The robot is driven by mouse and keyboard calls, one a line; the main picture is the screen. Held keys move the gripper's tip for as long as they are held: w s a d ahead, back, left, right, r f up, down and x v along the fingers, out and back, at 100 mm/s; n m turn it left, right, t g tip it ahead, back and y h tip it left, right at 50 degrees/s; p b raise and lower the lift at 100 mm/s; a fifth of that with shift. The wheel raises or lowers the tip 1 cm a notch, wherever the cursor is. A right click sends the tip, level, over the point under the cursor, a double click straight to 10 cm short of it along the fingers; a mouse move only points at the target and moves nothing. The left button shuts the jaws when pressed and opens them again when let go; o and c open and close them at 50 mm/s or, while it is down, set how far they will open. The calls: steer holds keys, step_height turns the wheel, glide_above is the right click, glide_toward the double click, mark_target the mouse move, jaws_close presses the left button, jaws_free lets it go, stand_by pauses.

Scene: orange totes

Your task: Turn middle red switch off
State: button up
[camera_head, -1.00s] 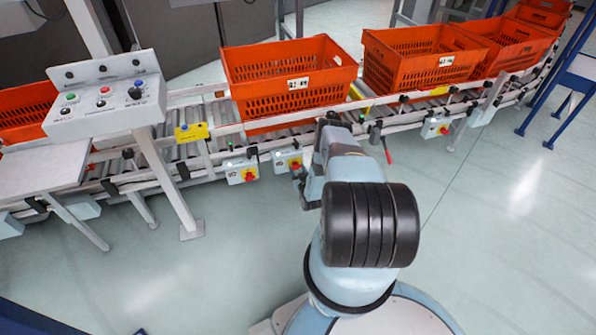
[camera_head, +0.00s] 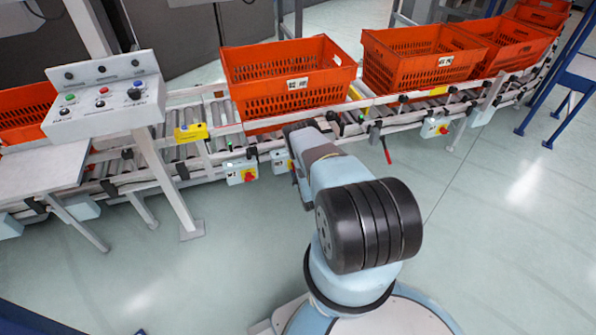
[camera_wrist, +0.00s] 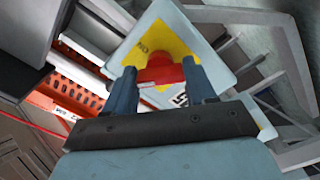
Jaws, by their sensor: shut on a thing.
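The middle red switch (camera_wrist: 162,72) is a red handle on a yellow plate, fixed to a pale grey box (camera_wrist: 222,72). In the head view the same box (camera_head: 279,161) is mostly covered by my arm. My gripper (camera_wrist: 160,80) is at the switch, with one blue-grey finger on each side of the red handle, shut on it. The handle lies roughly level across the wrist view, and the plate and box look tilted there. In the head view the fingers are hidden.
A roller conveyor (camera_head: 212,112) carries orange totes (camera_head: 290,87) behind. A button panel (camera_head: 105,94) stands left. The front floor is clear.

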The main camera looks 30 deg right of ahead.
steer(key=shift+a+f+n, duration=0.1)
steer(key=shift+a+n, duration=0.05)
steer(key=shift+n, duration=1.7)
steer(key=shift+a+f+n, duration=0.1)
steer(key=shift+a+n, duration=0.05)
steer(key=shift+n, duration=1.7)
steer(key=shift+s, duration=0.1)
steer(key=o, duration=0.8)
steer(key=shift+c, duration=0.2)
steer(key=shift+o, duration=1.4)
steer(key=shift+d+r, duration=0.1)
steer(key=shift+d, duration=0.1)
steer(key=s+a, duration=0.2)
steer(key=s, duration=1.1)
steer(key=shift+s+a, duration=0.2)
steer(key=shift+a, duration=0.05)
steer(key=shift+w, duration=0.1)
